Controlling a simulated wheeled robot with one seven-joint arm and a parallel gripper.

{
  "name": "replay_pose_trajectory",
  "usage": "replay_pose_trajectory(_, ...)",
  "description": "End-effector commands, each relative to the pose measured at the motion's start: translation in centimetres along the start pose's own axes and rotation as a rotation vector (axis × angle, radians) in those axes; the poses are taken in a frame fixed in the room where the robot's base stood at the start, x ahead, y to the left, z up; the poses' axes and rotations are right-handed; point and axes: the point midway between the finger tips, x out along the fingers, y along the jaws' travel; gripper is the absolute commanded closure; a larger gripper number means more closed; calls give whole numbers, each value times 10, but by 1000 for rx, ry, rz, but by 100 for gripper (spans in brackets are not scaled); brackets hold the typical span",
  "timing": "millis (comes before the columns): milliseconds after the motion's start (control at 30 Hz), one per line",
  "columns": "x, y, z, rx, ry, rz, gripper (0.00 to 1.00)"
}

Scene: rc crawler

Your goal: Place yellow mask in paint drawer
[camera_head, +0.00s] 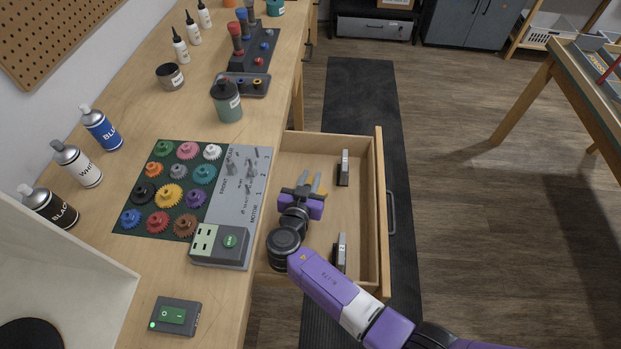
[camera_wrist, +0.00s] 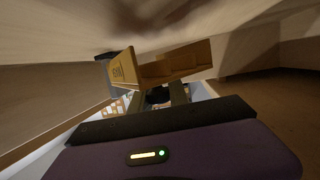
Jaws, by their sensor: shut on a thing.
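My gripper (camera_head: 309,180) is over the open paint drawer (camera_head: 366,215). I cannot tell whether the mask touches the drawer floor.
Two small dark-and-grey items (camera_head: 343,168) (camera_head: 340,252) stand in the drawer. The workbench beside it carries a gear board (camera_head: 180,190), a green-and-grey switch box (camera_head: 220,245) and spray cans (camera_head: 101,128). Drawer floor between the two items is clear.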

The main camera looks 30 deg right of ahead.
Motion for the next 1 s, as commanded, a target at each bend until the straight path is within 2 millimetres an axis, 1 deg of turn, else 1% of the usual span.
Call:
replay_pose_trajectory(233,1,0,5,0,0,0,100)
replay_pose_trajectory(367,1,0,4,0,0,0,100)
replay_pose_trajectory(400,1,0,4,0,0,0,73)
replay_pose_trajectory(467,1,0,4,0,0,0,61)
replay_pose_trajectory(500,1,0,4,0,0,0,57)
replay_pose_trajectory(833,1,0,3,0,0,0,57)
replay_pose_trajectory(1000,-2,0,-7,-1,0,0,57)
